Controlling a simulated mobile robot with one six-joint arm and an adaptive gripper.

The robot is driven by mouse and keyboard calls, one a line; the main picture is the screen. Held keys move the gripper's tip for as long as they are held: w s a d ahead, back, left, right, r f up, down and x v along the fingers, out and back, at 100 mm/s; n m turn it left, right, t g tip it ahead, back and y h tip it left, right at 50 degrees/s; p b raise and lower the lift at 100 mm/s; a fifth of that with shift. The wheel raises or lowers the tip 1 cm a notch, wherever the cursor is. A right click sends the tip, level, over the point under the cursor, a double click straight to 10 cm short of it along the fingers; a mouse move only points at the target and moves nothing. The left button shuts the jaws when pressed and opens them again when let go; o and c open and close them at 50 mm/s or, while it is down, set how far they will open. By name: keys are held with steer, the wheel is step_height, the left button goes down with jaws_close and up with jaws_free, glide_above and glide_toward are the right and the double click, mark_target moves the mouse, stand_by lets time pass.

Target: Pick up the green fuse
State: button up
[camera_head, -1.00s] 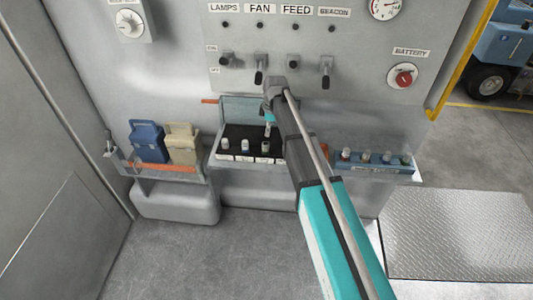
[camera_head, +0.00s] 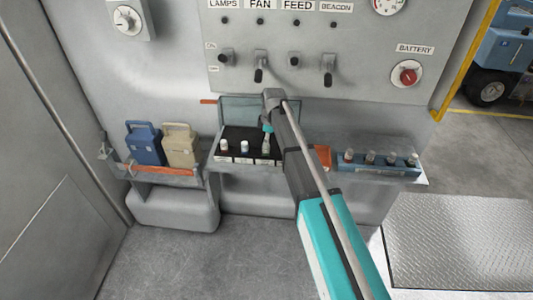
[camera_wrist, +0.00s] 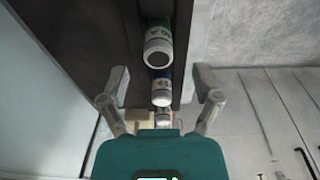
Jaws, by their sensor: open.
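The green fuse (camera_wrist: 158,42) has a green band and a pale end. In the wrist view it is at the top, largest of a row in a dark holder. In the head view a fuse at the right of the black fuse box (camera_head: 237,135) is partly hidden by my arm; its colour is unclear there. My gripper (camera_wrist: 165,98) is open and empty. Its fingers are spread on either side of a blue-banded fuse (camera_wrist: 162,89) in the wrist picture, with the green fuse above them. In the head view the wrist end is just above the box.
A blue jug (camera_head: 144,145) and a cream jug (camera_head: 181,146) stand in a tray at the left. A blue rack (camera_head: 385,168) with several fuses is at the right. Switches and a red battery knob (camera_head: 408,76) are on the panel above.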

steer(key=shift+f, duration=0.1)
steer(key=shift+a+f+b, duration=0.15)
steer(key=shift+f+b, duration=1.1)
steer(key=shift+b, duration=0.05)
steer(key=shift+a+f+b, duration=0.15)
steer(key=shift+f+b, duration=1.1)
steer(key=shift+b, duration=0.05)
jaws_close()
steer(key=shift+r, duration=0.2)
step_height(320, 180, up, 3)
steer(key=p, duration=0.3)
steer(key=s+d+r+p, duration=0.2)
steer(key=s+r+p, duration=0.7)
steer(key=s, duration=0.4)
steer(key=shift+s+d+r+p, duration=0.3)
steer(key=shift+s+r+p, duration=0.05)
steer(key=shift+p, duration=0.2)
